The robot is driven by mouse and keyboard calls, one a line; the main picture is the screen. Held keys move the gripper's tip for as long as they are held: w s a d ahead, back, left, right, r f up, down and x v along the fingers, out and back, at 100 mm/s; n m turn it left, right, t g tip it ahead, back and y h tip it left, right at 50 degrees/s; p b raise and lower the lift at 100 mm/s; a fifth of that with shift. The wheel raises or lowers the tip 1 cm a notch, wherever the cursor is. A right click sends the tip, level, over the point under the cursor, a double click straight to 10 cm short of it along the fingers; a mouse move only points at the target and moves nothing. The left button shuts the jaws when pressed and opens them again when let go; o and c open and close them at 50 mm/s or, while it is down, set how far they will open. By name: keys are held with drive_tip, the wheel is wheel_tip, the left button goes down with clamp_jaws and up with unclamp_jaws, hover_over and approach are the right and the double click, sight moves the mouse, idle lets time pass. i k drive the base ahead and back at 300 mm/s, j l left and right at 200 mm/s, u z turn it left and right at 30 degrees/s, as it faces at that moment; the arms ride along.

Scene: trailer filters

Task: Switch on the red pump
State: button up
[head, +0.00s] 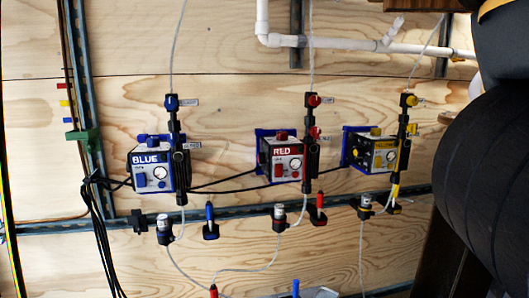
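The red pump (281,162) is a box with a red front panel labelled RED, mounted on the plywood wall near the middle of the head view. Small controls show on its front, but they are too small to read their position. A black vertical fitting with red valve handles (314,100) runs along its right side. The blue pump (152,170) is to its left, and the yellow pump (376,153) is to its right. My gripper is not in view.
White pipes (350,46) run along the top. Clear tubes and black cables (235,188) hang around the pumps. Below are a metal rail (90,222) and filter fittings (279,217). A large dark rounded shape (490,180) blocks the right side.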

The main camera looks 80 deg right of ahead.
sight(279, 167)
drive_tip(key=z, duration=1.6)
